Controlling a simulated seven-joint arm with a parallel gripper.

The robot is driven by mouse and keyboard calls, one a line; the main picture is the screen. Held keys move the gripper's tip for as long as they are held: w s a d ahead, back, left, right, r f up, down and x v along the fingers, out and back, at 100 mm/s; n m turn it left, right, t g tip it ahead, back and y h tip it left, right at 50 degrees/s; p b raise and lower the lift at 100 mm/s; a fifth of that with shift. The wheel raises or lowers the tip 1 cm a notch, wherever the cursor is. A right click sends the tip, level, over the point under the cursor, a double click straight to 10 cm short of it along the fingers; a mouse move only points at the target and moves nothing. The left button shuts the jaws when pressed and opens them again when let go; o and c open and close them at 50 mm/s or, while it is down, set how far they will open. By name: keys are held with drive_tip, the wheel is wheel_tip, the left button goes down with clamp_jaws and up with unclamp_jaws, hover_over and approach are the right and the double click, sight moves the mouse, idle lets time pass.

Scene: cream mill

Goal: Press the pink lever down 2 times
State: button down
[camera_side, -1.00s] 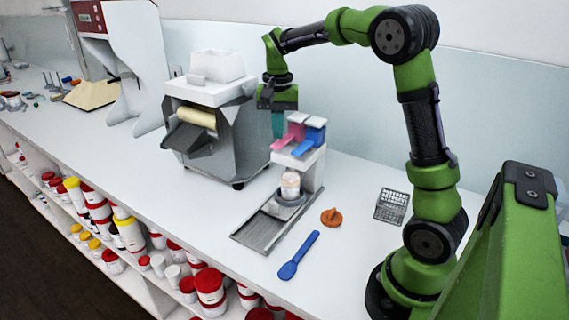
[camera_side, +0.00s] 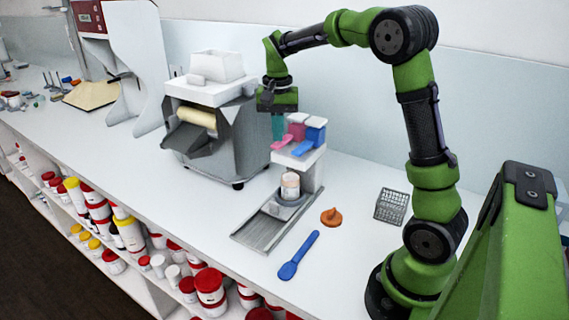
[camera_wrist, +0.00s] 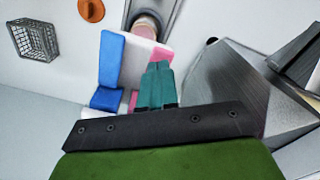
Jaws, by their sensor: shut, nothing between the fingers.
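The pink lever (camera_side: 282,142) sticks out from the front of a small white dispenser (camera_side: 312,172), beside a blue lever (camera_side: 303,148). In the wrist view the pink lever (camera_wrist: 160,56) shows just past my fingertips, which cover part of it. The blue lever (camera_wrist: 112,60) is to its left there. My gripper (camera_side: 278,136) is shut and empty, pointing down with its teal fingers at the pink lever. The fingertips (camera_wrist: 158,65) look close to or touching the lever; contact is not clear. A small pale jar (camera_side: 290,184) stands below the levers.
A grey mill with a cream roller (camera_side: 197,118) stands close left of my gripper. A blue spatula (camera_side: 298,256), an orange piece (camera_side: 331,216) and a wire basket (camera_side: 391,206) lie on the white bench. The bench right of the dispenser is mostly clear.

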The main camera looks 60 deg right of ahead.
sight(278, 146)
drive_tip(key=shift+f, duration=0.9)
drive_tip(key=shift+r, duration=3.55)
drive_tip(key=shift+w+d, duration=0.15)
drive_tip(key=shift+s+a+f+n+t, duration=0.25)
drive_tip(key=shift+a+f+n, duration=0.15)
drive_tip(key=shift+f, duration=0.1)
drive_tip(key=shift+s+a+f+n+t, duration=0.15)
drive_tip(key=shift+s+a+f+n, duration=0.15)
drive_tip(key=shift+f+n, duration=0.15)
drive_tip(key=s+a+n+t+y, duration=0.2)
drive_tip(key=s+a+n+t, duration=0.4)
drive_tip(key=s+a, duration=0.9)
drive_tip(key=shift+s+a+r, duration=0.3)
drive_tip(key=shift+a+r, duration=0.1)
drive_tip(key=shift+a, duration=0.05)
